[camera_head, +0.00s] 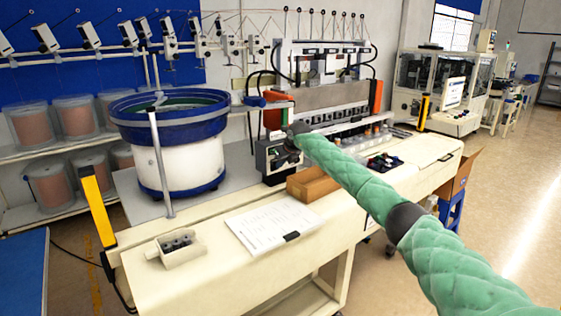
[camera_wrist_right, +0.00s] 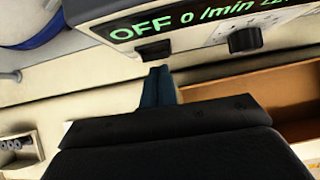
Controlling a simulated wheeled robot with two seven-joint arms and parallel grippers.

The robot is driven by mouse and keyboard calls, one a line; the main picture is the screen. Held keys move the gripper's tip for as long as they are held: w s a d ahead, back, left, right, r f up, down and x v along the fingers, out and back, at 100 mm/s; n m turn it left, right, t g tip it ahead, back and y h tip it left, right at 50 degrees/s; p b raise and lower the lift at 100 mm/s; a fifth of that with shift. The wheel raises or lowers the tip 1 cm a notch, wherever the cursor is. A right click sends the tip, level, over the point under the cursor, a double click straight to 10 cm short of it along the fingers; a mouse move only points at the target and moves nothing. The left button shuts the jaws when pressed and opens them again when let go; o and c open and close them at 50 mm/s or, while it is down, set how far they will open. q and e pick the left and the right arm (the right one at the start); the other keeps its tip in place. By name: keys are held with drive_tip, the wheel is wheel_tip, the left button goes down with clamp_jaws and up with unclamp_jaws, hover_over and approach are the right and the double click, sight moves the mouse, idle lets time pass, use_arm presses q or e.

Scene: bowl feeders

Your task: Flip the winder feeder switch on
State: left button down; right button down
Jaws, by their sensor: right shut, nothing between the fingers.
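The feeder control box (camera_head: 268,160) stands on the bench between the bowl feeder and the winder. In the right wrist view its dark face (camera_wrist_right: 130,30) shows green text reading "OFF" and "0 /min". A black switch (camera_wrist_right: 155,50) sits below the text, and a black knob (camera_wrist_right: 245,40) is to its right. My right gripper (camera_wrist_right: 158,76) is shut and empty, its fingertips right by the switch's lower edge; I cannot tell whether they touch. In the head view my right gripper (camera_head: 288,157) is at the box, its fingertips hard to make out. My left gripper is not in view.
The white and blue bowl feeder (camera_head: 180,150) stands left of the box. A brown open box (camera_head: 312,184) lies close to its right. Papers (camera_head: 270,226) and a grey switch box (camera_head: 176,247) lie on the bench front. The winder (camera_head: 335,95) stands behind.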

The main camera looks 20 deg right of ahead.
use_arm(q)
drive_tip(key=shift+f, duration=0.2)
use_arm(e)
drive_tip(key=shift+w, duration=0.15)
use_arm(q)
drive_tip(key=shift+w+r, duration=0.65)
use_arm(e)
drive_tip(key=shift+w+a+r+g, duration=0.15)
drive_tip(key=shift+w+r+g, duration=0.1)
drive_tip(key=shift+r, duration=0.3)
drive_tip(key=shift+w+a+r+g, duration=0.15)
drive_tip(key=shift+r+g, duration=0.1)
drive_tip(key=shift+r, duration=0.25)
drive_tip(key=shift+d, duration=0.1)
